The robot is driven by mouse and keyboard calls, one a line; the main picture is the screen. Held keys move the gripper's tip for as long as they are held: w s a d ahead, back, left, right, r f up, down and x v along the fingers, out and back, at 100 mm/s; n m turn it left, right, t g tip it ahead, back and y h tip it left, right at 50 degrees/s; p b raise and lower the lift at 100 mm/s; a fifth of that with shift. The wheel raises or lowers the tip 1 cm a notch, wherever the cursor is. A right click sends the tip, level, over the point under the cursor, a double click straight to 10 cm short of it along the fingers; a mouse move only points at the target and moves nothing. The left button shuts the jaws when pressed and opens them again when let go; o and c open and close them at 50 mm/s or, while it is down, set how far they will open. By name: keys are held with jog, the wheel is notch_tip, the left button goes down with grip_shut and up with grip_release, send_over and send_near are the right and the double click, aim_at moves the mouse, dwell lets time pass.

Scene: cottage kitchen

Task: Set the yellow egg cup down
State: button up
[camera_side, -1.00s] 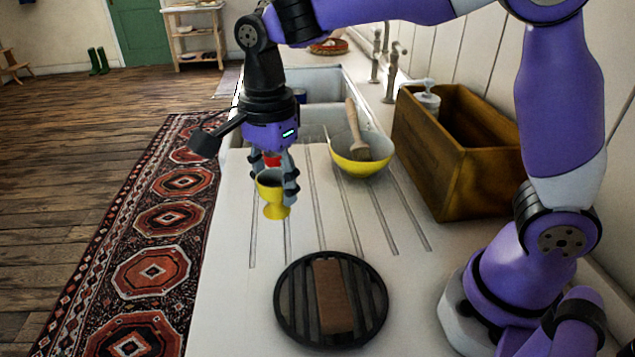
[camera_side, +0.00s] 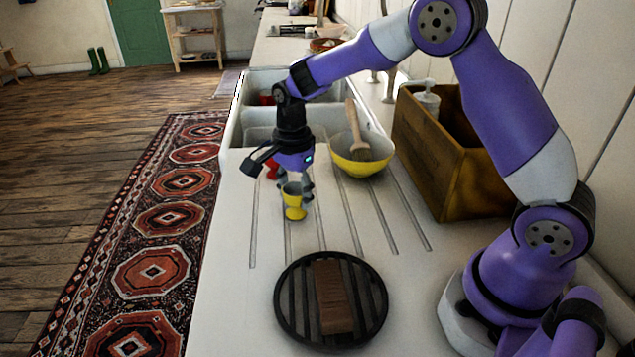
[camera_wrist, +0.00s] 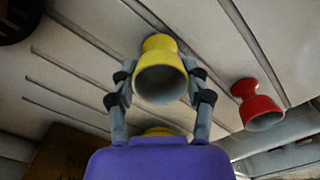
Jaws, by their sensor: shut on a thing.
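The yellow egg cup (camera_side: 294,201) is upright between the fingers of my gripper (camera_side: 297,190), over the grooved white drainboard. In the wrist view the yellow egg cup (camera_wrist: 161,70) sits between both fingers of my gripper (camera_wrist: 160,80), which is shut on it. I cannot tell whether its foot touches the drainboard. A red egg cup (camera_side: 272,168) stands behind it, partly hidden by my gripper; it shows in full to the right in the wrist view (camera_wrist: 258,104).
A yellow bowl (camera_side: 360,166) with a wooden-handled brush (camera_side: 357,130) stands to the right, beside a wooden box (camera_side: 450,160). A round black rack (camera_side: 295,300) with a brown block (camera_side: 333,297) lies in front. The sink (camera_side: 238,128) is behind. The left drainboard edge drops to the floor.

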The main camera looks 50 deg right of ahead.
jog(key=shift+f, duration=0.1)
jog(key=o, duration=1.2)
notch_tip(320, 180, up, 15)
jog(key=s+n+t, duration=0.1)
jog(key=s+n, duration=0.2)
jog(key=s+n+t, duration=0.4)
jog(key=s+n, duration=1)
jog(key=n, duration=0.1)
jog(key=shift+f+t, duration=0.2)
jog(key=shift+t, duration=0.1)
jog(key=shift+s+a, duration=0.1)
